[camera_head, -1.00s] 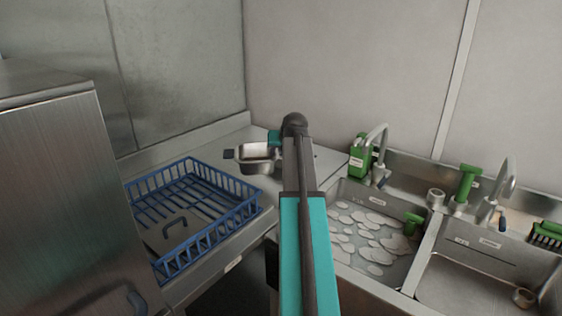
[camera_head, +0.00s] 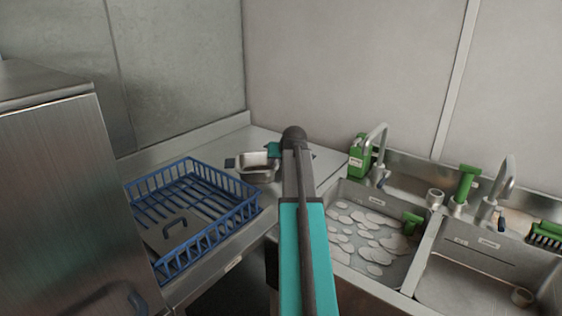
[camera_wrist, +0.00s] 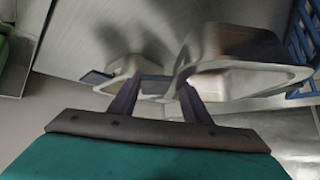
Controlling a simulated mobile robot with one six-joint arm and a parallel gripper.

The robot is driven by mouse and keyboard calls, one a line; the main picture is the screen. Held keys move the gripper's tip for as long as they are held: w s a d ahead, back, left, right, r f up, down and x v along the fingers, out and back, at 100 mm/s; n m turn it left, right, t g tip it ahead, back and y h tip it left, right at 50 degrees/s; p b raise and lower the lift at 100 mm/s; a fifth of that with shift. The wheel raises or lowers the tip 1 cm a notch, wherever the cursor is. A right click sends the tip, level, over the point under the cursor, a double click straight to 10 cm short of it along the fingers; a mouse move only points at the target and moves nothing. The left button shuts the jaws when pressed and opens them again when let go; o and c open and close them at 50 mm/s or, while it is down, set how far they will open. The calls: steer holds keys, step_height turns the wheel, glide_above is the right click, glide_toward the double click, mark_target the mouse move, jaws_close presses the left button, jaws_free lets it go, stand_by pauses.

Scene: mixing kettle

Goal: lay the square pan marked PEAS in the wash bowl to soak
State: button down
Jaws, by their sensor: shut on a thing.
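A square steel pan (camera_head: 259,171) is at the back corner of the counter, just behind the blue rack, with a dark tab at its left. My gripper (camera_head: 274,150) is at its right side, partly hidden by my arm. In the wrist view, my gripper (camera_wrist: 158,100) is shut on a grey tab that seems to join the pan (camera_wrist: 235,50) on the right. I cannot read a PEAS mark, or tell whether the pan touches the counter. The wash bowl (camera_head: 395,272), a sink basin with water and pale foam patches, lies to the right of my arm.
A second steel shape with a dark tab (camera_wrist: 97,76) shows at left in the wrist view. The blue rack (camera_head: 205,235) stands on the counter. Taps, a green bottle (camera_head: 358,160) and a green-handled tool (camera_head: 466,184) line the sink's back. A second basin (camera_head: 470,290) lies right.

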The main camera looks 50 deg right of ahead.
steer(key=shift+f, duration=0.45)
steer(key=c, duration=1)
jaws_free()
steer(key=shift+s+r, duration=0.1)
steer(key=shift+r, duration=0.55)
steer(key=b+v, duration=0.1)
steer(key=v, duration=1)
steer(key=shift+s+a+r, duration=0.2)
steer(key=shift+s, duration=0.05)
steer(key=shift+s, duration=0.1)
